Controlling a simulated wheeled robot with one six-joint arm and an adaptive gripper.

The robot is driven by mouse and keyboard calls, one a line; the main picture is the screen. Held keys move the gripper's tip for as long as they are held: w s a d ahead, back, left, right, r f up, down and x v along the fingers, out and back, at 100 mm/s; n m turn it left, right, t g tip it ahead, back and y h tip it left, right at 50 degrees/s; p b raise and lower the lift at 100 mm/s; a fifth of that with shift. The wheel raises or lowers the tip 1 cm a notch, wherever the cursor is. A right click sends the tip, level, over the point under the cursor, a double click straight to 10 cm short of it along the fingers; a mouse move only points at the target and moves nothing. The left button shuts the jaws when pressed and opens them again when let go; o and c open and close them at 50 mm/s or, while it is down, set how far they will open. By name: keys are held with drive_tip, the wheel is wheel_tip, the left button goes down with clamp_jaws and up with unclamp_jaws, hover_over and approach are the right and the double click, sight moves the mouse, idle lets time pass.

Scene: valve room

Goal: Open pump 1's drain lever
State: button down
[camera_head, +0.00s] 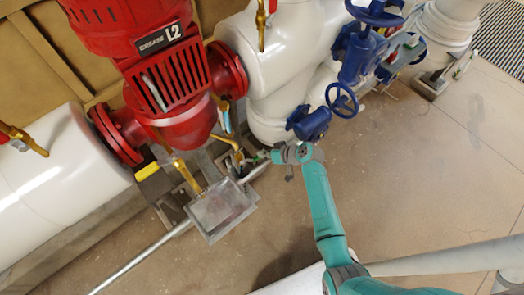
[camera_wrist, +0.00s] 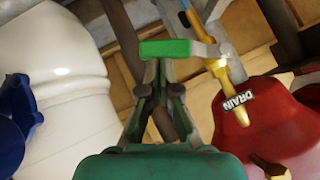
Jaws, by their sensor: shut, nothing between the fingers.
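The drain lever (camera_wrist: 165,48) has a green grip and a grey arm that runs right to a brass valve (camera_wrist: 221,72) in the wrist view. A "DRAIN" label (camera_wrist: 238,101) lies over the brass pipe at the red pump casing (camera_wrist: 275,125). My gripper (camera_wrist: 163,66) is shut and empty, with its fingertips right at the green grip, which partly covers them. I cannot tell whether they touch. In the head view my gripper (camera_head: 262,156) is beside the brass drain pipe (camera_head: 228,143), below the red pump (camera_head: 175,85). No pump number is readable.
A grey metal drain box (camera_head: 222,208) stands left of my gripper. Blue valves (camera_head: 312,122) and white pipes (camera_head: 285,60) stand close above and right. A "GREASE L2" label (camera_head: 160,38) is on the pump. Open floor (camera_head: 430,160) lies to the right.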

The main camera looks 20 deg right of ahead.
drive_tip(key=s+a+f+m+y, duration=0.1)
drive_tip(key=a+f+m+y, duration=0.3)
drive_tip(key=f+y, duration=0.2)
drive_tip(key=shift+s+a+f+y, duration=0.2)
drive_tip(key=shift+f+y, duration=0.2)
drive_tip(key=shift+f, duration=0.6)
drive_tip(key=shift+s+a+f, duration=0.15)
idle(0.7)
